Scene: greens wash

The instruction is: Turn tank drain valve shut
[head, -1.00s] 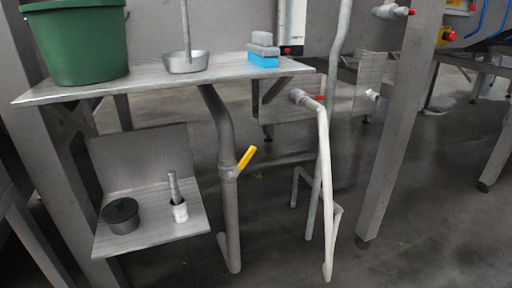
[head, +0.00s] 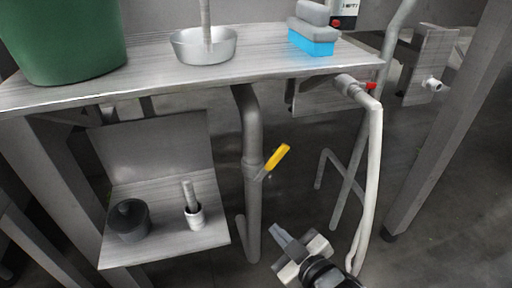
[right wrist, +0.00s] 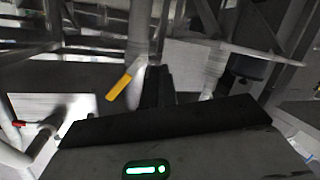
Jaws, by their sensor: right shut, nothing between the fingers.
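The drain valve is a yellow lever (head: 278,157) on a grey vertical drain pipe (head: 252,205) under the steel table. In the head view the lever slants up and to the right from the pipe. My right gripper (head: 278,232) is below and slightly right of the lever, apart from it, shut and empty. In the right wrist view the yellow lever (right wrist: 118,87) shows just left of the dark fingers (right wrist: 158,82), in front of the pale pipe. My left gripper is not in view.
The steel table (head: 150,72) holds a green tub (head: 62,40), a metal bowl (head: 204,46) and a blue-and-grey brush (head: 312,38). A low shelf (head: 165,245) with a dark pot (head: 129,220) stands left of the pipe. A white hose (head: 372,190) hangs to the right.

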